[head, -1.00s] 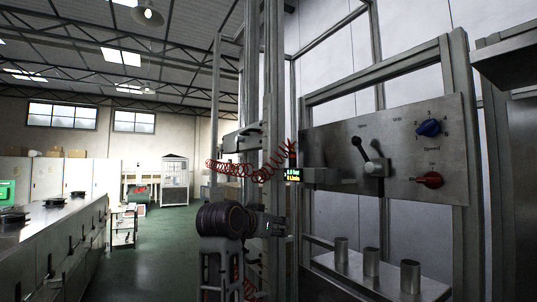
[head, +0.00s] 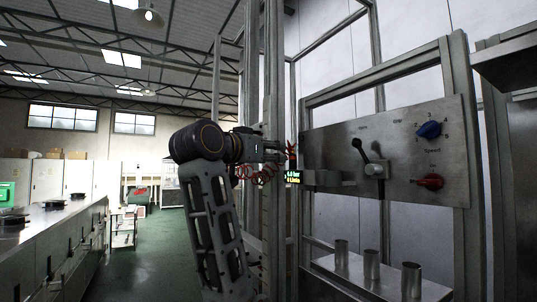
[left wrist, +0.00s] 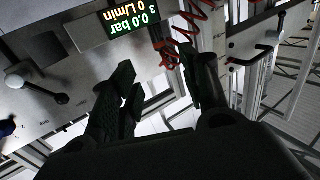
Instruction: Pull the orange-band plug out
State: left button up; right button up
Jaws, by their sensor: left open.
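The orange band itself cannot be made out in either view. A red coiled hose (head: 262,174) hangs beside the frame posts, partly hidden by my left arm. In the left wrist view the hose (left wrist: 172,48) comes down to an end between and beyond my fingertips, next to the small display. My left gripper (head: 280,150) is at the left edge of the steel panel, near the hose. In the left wrist view the left gripper (left wrist: 158,78) is open, with nothing clearly between its fingers. My right gripper is not in view.
Metal cups (head: 371,264) stand on a shelf below. Frame posts stand close to my left arm.

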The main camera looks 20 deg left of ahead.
aim_at(291, 155)
pick_arm(q)
jog(key=shift+w, duration=0.2)
jog(key=w+p, duration=0.1)
jog(key=w, duration=0.3)
jog(key=w+d+p, duration=0.1)
jog(key=w, duration=0.2)
jog(key=w+d+p, duration=0.1)
jog(key=w+p, duration=0.1)
jog(key=w, duration=0.2)
jog(key=shift+w+d, duration=0.15)
jog(key=shift+w, duration=0.15)
jog(key=shift+w+d+p, duration=0.15)
jog(key=shift+w+p, duration=0.2)
jog(key=shift+w, duration=0.45)
grip_shut()
